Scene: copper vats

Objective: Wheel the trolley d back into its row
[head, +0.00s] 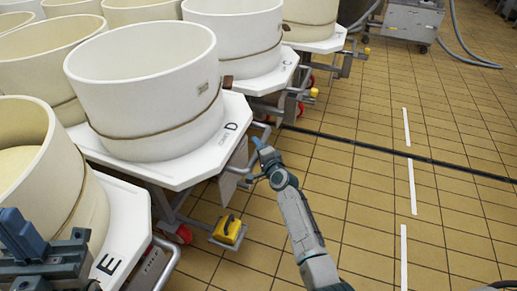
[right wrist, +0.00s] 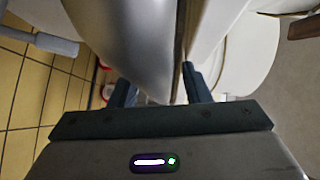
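Trolley d (head: 206,160) is a white tray marked "D" with a big cream vat (head: 150,90) on it. Its metal frame, a yellow foot block (head: 228,230) and a red wheel show below. My right gripper (head: 262,150) is at the metal handle on the tray's right side. In the right wrist view its two fingers (right wrist: 160,88) stand apart beside a smooth grey surface; I cannot tell whether they grip the handle. My left gripper (head: 48,234) is at the lower left, its fingers apart, over trolley E, with nothing seen between them.
Trolley E (head: 112,245) with its vat (head: 85,205) stands in front on the left, close to trolley d. More vat trolleys (head: 258,83) stand behind. The tiled floor (head: 350,200) to the right is open, with white dashes and a dark floor strip. A steel machine (head: 412,20) stands far back.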

